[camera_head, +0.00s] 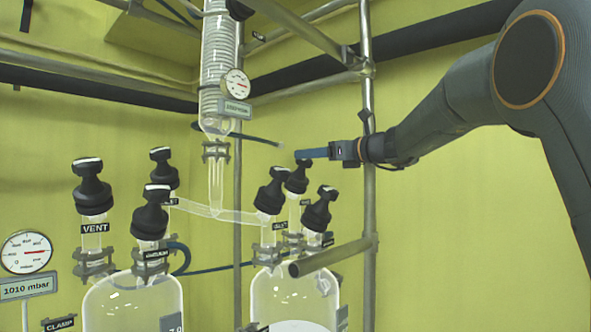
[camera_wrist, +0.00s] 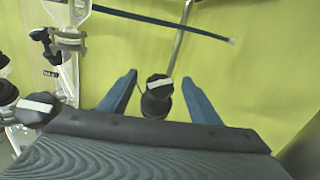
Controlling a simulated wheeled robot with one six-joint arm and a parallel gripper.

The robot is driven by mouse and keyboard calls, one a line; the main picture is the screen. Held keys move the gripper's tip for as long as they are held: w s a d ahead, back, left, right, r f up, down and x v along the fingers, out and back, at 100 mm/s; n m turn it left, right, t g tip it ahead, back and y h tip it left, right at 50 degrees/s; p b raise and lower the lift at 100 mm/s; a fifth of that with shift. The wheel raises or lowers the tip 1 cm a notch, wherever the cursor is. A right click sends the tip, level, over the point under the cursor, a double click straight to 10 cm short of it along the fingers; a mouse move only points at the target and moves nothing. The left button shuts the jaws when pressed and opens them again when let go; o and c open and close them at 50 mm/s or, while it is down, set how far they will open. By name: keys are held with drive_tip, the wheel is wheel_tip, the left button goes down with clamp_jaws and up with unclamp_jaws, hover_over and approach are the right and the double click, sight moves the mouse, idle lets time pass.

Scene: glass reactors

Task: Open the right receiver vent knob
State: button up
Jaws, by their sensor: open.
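The right receiver (camera_head: 268,295) is a clear glass vessel with three black knobs on its necks. One knob (camera_head: 271,192) is at the left, one (camera_head: 297,178) at the back and one (camera_head: 318,210) at the right. Their labels are too small or too hidden for me to tell which is the vent. My gripper (camera_head: 303,153) is open, its blue fingers at the top of the back knob. In the wrist view, a black knob (camera_wrist: 157,97) with a white stripe shows between the open fingers (camera_wrist: 160,90). I cannot tell whether they touch it.
The left receiver (camera_head: 110,300) has a knob labelled VENT (camera_head: 92,188) and two others. A glass column (camera_head: 216,90) and a dark hose (camera_head: 245,136) are left of my gripper. A metal post (camera_head: 368,220) stands behind. A horizontal bar (camera_head: 333,256) crosses before the right receiver.

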drive_tip(key=shift+w+d+f+b, duration=0.1)
drive_tip(key=shift+w+f+b, duration=0.05)
drive_tip(key=shift+f+b, duration=0.3)
drive_tip(key=shift+w+f+b, duration=0.15)
drive_tip(key=shift+f+b, duration=0.15)
drive_tip(key=shift+f, duration=0.2)
drive_tip(key=shift+p+x, duration=1.35)
drive_tip(key=shift+x, duration=2.55)
drive_tip(key=c, duration=1)
drive_tip(key=shift+c, duration=0.3)
